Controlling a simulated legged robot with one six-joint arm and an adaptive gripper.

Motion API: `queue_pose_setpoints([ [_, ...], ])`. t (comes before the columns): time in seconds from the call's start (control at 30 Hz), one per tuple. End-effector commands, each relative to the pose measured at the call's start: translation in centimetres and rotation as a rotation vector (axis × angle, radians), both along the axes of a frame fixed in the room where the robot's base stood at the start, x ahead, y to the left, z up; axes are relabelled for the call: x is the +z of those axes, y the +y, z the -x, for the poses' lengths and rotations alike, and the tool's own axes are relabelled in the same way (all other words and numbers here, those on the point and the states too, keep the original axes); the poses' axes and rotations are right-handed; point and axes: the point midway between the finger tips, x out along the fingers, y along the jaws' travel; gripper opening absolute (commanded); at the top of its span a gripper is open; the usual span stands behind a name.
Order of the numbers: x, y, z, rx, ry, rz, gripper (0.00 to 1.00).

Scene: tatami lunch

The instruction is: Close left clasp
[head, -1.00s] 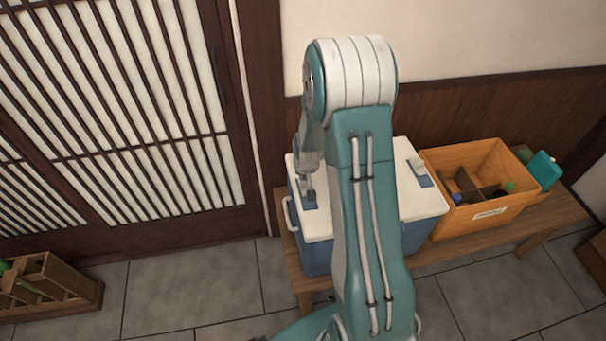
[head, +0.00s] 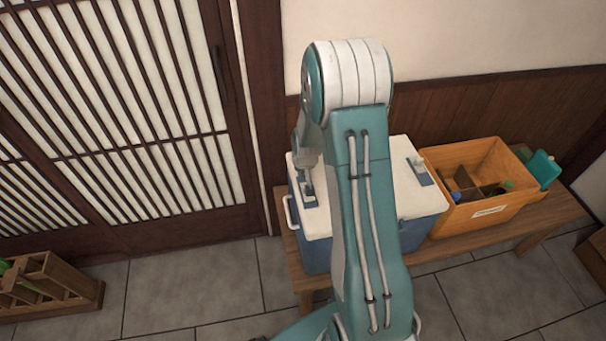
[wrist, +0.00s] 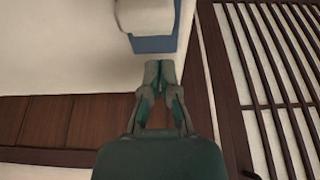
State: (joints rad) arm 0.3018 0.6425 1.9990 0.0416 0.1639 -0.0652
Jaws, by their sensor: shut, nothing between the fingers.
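The cooler (head: 319,252) has a blue body and a white lid (head: 405,203). It stands on a wooden bench. The left clasp (head: 309,200) is a pale lever on a blue plate at the lid's left side, partly covered by my arm. It also shows large at the top of the wrist view (wrist: 153,44), with its lever over the plate. Whether it is latched I cannot tell. My gripper (wrist: 160,66) is shut and empty, its fingertips close to the plate's edge. In the head view my gripper is small and mostly hidden behind my arm.
The right clasp (head: 420,171) sits on the lid's other side. An orange crate (head: 470,217) with bottles stands right of the cooler on the bench (head: 535,222). A slatted sliding door (head: 120,110) is at left. A wooden rack (head: 50,285) stands on the floor.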

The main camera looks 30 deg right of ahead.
Motion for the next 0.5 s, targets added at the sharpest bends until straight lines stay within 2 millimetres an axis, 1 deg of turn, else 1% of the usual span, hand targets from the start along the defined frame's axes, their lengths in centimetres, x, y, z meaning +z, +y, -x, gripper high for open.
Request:
queue_pose_setpoints([
  [0.03, 0.8, 0.1, 0.2, 0.0, -0.002, 0.001, 0.0],
  [0.27, 4.0, 0.3, 1.2, 0.0, -0.006, 0.002, 0.0],
  [0.5, 7.7, 0.7, 2.5, 0.0, -0.005, 0.001, 0.0],
])
